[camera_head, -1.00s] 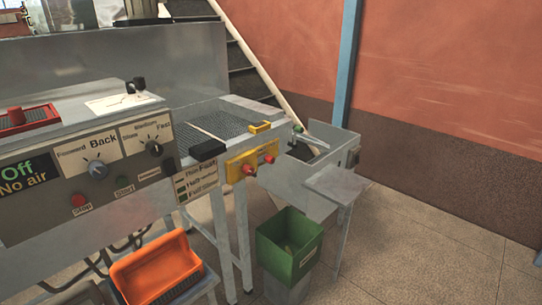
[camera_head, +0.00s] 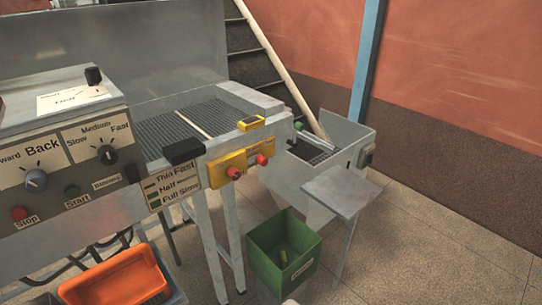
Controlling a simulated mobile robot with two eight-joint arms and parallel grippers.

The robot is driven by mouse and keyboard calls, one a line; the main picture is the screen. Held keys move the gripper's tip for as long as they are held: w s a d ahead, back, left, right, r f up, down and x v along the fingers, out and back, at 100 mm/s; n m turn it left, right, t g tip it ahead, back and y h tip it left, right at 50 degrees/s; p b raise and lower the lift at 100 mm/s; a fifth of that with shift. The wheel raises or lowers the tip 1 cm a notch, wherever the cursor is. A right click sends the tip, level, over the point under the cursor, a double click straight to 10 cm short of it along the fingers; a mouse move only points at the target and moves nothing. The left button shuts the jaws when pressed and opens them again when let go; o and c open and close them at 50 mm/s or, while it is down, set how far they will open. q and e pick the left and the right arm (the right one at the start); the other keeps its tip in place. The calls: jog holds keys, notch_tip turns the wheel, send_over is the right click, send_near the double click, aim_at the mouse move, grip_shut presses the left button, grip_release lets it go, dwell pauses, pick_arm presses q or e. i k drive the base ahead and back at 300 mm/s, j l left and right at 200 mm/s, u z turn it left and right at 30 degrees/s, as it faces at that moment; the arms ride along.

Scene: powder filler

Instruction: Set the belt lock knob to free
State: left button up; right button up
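A white label plate (camera_head: 72,97) lies on top of the control box at the left edge; its text is too small to read surely. A black knob (camera_head: 93,76) stands at its back corner. I cannot tell for sure whether this is the belt lock knob or which setting it has. On the box front are a grey Back dial (camera_head: 36,181) and a black Slow-Medium-Fast dial (camera_head: 107,155). Neither of my grippers is in view.
A yellow block (camera_head: 226,169) with red knobs is on the belt frame, beside a black box (camera_head: 184,150) above a Thin-Half-Full label. A grey hopper (camera_head: 345,133) stands right. A green bin (camera_head: 262,237) and orange tray (camera_head: 135,285) are below. Floor at right is clear.

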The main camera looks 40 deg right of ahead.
aim_at(259, 158)
jog(key=i+l, duration=0.1)
jog(key=l, duration=0.85)
jog(key=i+l, duration=0.15)
jog(key=l, duration=0.35)
jog(key=i+l, duration=0.1)
jog(key=l, duration=0.35)
